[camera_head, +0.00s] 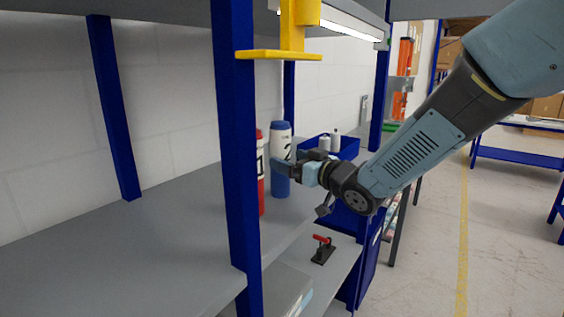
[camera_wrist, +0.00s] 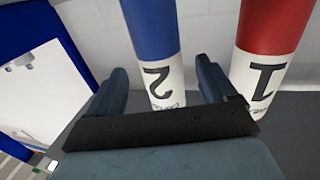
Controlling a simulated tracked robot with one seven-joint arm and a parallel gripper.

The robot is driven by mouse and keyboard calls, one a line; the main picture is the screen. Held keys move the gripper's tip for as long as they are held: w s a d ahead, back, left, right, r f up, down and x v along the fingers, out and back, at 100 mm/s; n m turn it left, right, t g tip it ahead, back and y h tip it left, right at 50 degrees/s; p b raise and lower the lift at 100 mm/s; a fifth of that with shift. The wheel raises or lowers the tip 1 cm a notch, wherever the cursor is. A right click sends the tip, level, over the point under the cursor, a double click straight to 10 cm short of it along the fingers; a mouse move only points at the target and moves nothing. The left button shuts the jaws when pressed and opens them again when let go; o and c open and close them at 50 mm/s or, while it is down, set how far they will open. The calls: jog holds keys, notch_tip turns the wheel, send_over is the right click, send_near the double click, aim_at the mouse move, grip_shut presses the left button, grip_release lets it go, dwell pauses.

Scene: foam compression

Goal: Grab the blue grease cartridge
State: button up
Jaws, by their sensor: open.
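The blue grease cartridge (camera_head: 281,187) stands upright on the grey shelf, with a blue cap and a white band marked 2. In the wrist view the blue cartridge (camera_wrist: 150,25) shows between the two fingers, its white band low in the gap. My gripper (camera_head: 282,167) is at the cartridge's mid-height, and its jaws overlap it in the head view. In the wrist view my gripper (camera_wrist: 161,68) is open, with a finger to each side of the cartridge and visible gaps. Contact cannot be seen.
A red cartridge (camera_head: 261,190) marked 1 stands close beside the blue one; the red cartridge (camera_wrist: 272,25) is just right of the right finger in the wrist view. A blue bin (camera_head: 348,148) with white bottles is behind. A blue post (camera_head: 238,150) partly hides the red cartridge.

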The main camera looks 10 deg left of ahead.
aim_at(276, 153)
jog(key=shift+x, duration=3)
jog(key=shift+r, duration=0.2)
jog(key=shift+c, duration=0.3)
jog(key=c, duration=1.4)
